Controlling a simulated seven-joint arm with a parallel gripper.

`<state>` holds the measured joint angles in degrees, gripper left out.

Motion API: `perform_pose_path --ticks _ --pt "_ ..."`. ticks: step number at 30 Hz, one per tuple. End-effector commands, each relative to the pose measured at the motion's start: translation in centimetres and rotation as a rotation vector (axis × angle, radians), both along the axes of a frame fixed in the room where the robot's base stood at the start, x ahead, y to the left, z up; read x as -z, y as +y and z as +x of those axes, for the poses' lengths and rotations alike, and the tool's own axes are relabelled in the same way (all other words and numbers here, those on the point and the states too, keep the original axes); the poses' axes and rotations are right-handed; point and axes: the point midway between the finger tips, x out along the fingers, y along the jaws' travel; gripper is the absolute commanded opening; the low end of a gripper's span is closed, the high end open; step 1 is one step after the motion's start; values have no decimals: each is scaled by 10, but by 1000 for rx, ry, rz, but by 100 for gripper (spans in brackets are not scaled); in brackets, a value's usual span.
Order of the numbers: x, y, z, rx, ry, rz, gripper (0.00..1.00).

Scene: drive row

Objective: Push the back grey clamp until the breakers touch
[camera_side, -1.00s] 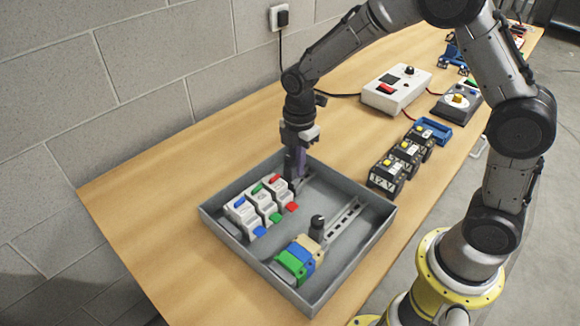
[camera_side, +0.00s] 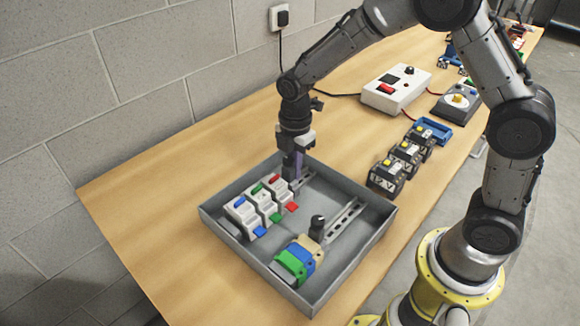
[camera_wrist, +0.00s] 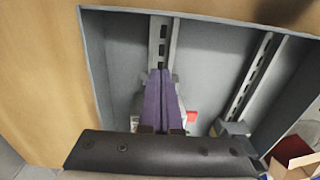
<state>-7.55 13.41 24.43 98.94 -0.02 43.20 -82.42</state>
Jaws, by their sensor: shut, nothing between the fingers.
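Three white breakers with blue, green and red levers stand in a row on the back rail of the grey tray: the blue one (camera_side: 240,216), the green one (camera_side: 263,205) and the red one (camera_side: 281,191). Narrow gaps seem to show between them. The back grey clamp (camera_side: 288,169) stands at the right end of this row, partly hidden by my gripper. My gripper (camera_side: 298,170) is shut and empty, its purple fingers pointing down beside the clamp; contact cannot be told. In the wrist view, the shut fingers (camera_wrist: 163,98) lie over the slotted back rail (camera_wrist: 161,40).
Black battery-like blocks (camera_side: 404,157) and a white box (camera_side: 396,90) stand right of the tray. The wall is behind.

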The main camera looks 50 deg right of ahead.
Motion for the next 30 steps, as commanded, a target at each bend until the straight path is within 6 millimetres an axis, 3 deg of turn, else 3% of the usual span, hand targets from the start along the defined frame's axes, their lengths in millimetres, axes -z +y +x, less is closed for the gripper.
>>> perform_pose_path --ticks 30 --pt "0 33 0 -2 0 1 0"
